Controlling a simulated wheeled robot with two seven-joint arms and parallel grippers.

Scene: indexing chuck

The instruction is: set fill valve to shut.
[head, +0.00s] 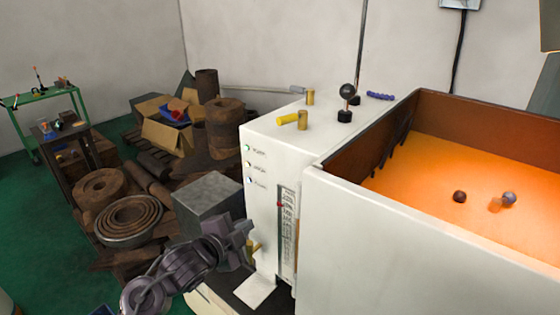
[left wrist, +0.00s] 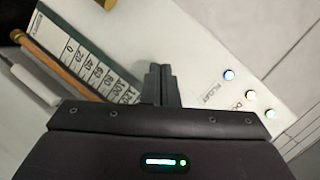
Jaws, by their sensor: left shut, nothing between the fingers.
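A valve with a yellow handle (head: 288,119) and a brass body stands on top of the white cabinet (head: 262,220), its handle pointing left. A second brass fitting (head: 309,97) with a grey lever stands behind it. I cannot read which one is the fill valve. A brass part (head: 254,246) shows low on the cabinet front, partly hidden by my left gripper (head: 248,229). That gripper is shut and empty, in front of the cabinet's left face and below the valves. In the left wrist view its fingertips (left wrist: 161,72) lie over the panel between scale and lights. My right gripper is not in view.
A black ball-topped lever (head: 347,93) rises near the tank. The open tank (head: 440,165) glows orange inside. A numbered scale (left wrist: 88,62) and several indicator lights (left wrist: 229,74) are on the panel. A grey block (head: 208,197) and piled rusty parts stand left.

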